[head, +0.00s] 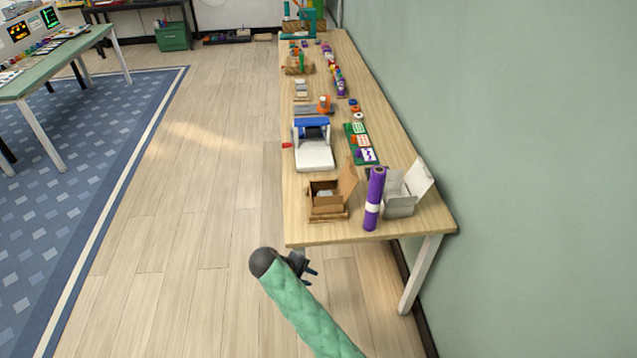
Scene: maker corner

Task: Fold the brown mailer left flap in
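The brown mailer (326,207) is a small open cardboard box near the front end of the long wooden table. A tall flap stands up on its right side, and something pale lies inside. Its left flap is too small to make out clearly. My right gripper (312,275) is in front of the table's near edge, below the mailer in the picture and apart from it. Its two dark fingers look spread, with nothing between them. My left gripper is not in view.
A purple roll (374,196) stands just right of the mailer, beside an open white box (400,205). A white and blue device (314,150) sits behind the mailer. Several small items fill the table (300,233) farther back. The floor left of the table is clear.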

